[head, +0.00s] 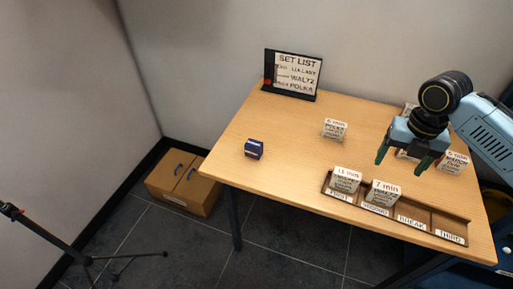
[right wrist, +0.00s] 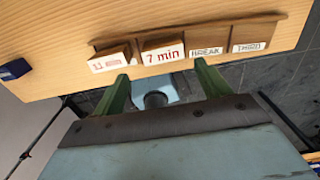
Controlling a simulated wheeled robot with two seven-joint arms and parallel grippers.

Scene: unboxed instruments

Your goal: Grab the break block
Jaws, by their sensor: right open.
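A small dark blue block (head: 254,149) with a pale band, the only blue one and so perhaps the break block, sits alone on the left part of the table; its lettering is too small to read. It also shows at the left edge of the right wrist view (right wrist: 14,70). My right gripper (head: 401,165) is open and empty above the right part of the table, well to the right of the blue block. Its green fingers show apart in the right wrist view (right wrist: 161,72). My left gripper is not in view.
A brown tray (head: 446,221) at the front edge holds an 11 min block (head: 345,180) and a 7 min block (head: 384,193); its BREAK and THIRD slots are empty. White blocks stand at centre (head: 335,129) and right (head: 453,162). A set list sign (head: 297,75) stands behind.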

